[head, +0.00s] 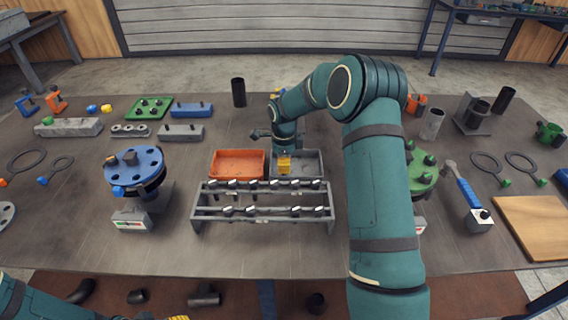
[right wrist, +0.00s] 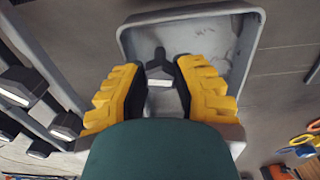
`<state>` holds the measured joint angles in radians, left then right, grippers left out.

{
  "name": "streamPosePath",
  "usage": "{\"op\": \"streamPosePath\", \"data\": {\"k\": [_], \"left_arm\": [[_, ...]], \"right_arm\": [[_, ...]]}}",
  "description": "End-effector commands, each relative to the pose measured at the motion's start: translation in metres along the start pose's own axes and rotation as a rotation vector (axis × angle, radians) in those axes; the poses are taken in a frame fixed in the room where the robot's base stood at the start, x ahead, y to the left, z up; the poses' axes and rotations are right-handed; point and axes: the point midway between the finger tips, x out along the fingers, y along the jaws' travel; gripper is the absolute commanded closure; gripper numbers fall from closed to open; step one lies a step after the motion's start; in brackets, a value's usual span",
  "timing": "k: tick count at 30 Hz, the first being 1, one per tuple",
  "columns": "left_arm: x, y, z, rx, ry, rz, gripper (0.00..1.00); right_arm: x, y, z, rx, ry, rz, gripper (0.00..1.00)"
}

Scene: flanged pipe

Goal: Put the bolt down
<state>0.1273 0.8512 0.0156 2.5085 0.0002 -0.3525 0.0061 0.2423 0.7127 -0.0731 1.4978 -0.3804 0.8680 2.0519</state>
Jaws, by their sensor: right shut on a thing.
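My right gripper (head: 284,165) reaches down over the grey tray (head: 312,156) beside the orange tray. In the right wrist view its yellow-backed fingers (right wrist: 163,84) are shut on the bolt (right wrist: 160,82), a small dark piece with a pale face.
A grey rack (head: 262,218) with several dark, pale-topped bolts stands directly in front of the trays. The orange tray (head: 238,174) is at the left. A blue flange (head: 134,171) stands farther left, a green flange (head: 425,176) to the right, partly behind my arm.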

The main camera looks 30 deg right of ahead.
Motion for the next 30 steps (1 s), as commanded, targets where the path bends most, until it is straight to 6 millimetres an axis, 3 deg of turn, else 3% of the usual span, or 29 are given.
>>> {"op": "streamPosePath", "data": {"k": [5, 6, 8, 20, 23, 30], "left_arm": [[0.002, -0.001, 0.001, 0.000, -0.001, 0.000, 0.53], [0.002, -0.001, 0.001, 0.000, -0.002, 0.000, 0.53], [0.001, -0.001, 0.001, 0.000, -0.002, 0.000, 0.53], [-0.002, 0.001, 0.000, 0.000, 0.000, 0.000, 0.53], [-0.002, 0.001, -0.001, 0.000, 0.001, 0.000, 0.53], [-0.009, 0.003, -0.003, -0.002, 0.007, -0.001, 0.53]], "right_arm": [[0.002, 0.000, 0.000, 0.000, 0.000, 0.000, 1.00], [0.003, 0.000, 0.000, 0.000, 0.001, 0.000, 0.69], [0.002, 0.000, 0.000, 0.000, 0.001, 0.000, 0.48], [-0.003, 0.000, 0.000, 0.000, 0.000, -0.001, 0.47], [-0.015, -0.001, 0.000, 0.001, 0.000, -0.003, 0.47], [-0.064, -0.001, 0.000, 0.001, -0.001, -0.004, 0.47]]}}
